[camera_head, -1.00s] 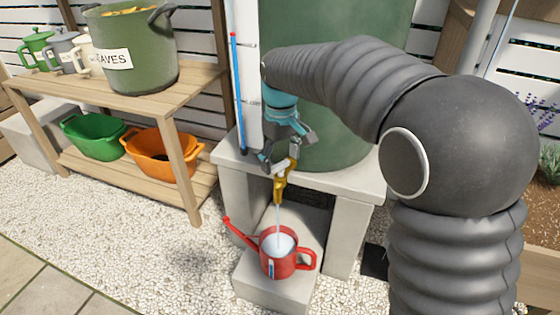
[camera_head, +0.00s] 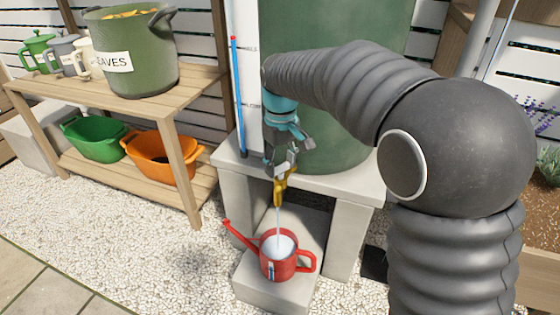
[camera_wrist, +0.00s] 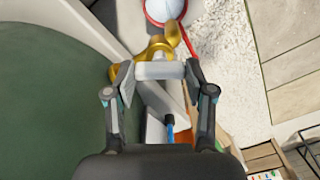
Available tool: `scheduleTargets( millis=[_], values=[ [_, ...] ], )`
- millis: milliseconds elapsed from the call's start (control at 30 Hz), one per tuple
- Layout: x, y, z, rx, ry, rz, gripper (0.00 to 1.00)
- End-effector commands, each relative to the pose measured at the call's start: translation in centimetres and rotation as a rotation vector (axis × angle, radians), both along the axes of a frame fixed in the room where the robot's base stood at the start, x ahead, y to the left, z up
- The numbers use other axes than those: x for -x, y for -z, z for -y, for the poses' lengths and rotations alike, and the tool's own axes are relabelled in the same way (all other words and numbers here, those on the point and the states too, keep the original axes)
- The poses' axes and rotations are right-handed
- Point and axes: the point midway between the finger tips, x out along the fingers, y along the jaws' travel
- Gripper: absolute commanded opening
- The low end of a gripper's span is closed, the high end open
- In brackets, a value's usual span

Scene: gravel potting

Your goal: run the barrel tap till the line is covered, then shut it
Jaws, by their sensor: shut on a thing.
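The brass tap (camera_head: 281,190) sticks out at the foot of the green barrel (camera_head: 335,135). A thin stream of water (camera_head: 278,226) runs from it into the red watering can (camera_head: 301,262), which stands upright below. Pale water (camera_head: 279,245) shows inside the can. A narrow blue and white strip (camera_head: 271,269) is on the can's front; its line is too small to read. My gripper (camera_head: 284,165) is at the tap's top, shut on the pale tap handle. The wrist view shows the handle (camera_wrist: 160,71) between my fingers, with the brass tap (camera_wrist: 155,48) beyond.
The can stands on a concrete block (camera_head: 262,285) in front of the barrel's stand (camera_head: 345,187). A blue tube (camera_head: 238,100) rises beside the barrel. A wooden shelf (camera_head: 190,82) with pots and tubs is at the left. Open gravel (camera_head: 130,235) lies below it.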

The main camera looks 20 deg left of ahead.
Motion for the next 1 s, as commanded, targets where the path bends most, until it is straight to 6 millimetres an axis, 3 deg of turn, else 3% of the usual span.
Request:
scheduleTargets(
  millis=[1000],
  values=[
    [0.00,-0.08,-0.02,0.001,0.834,-0.001,0.19]
  ],
)
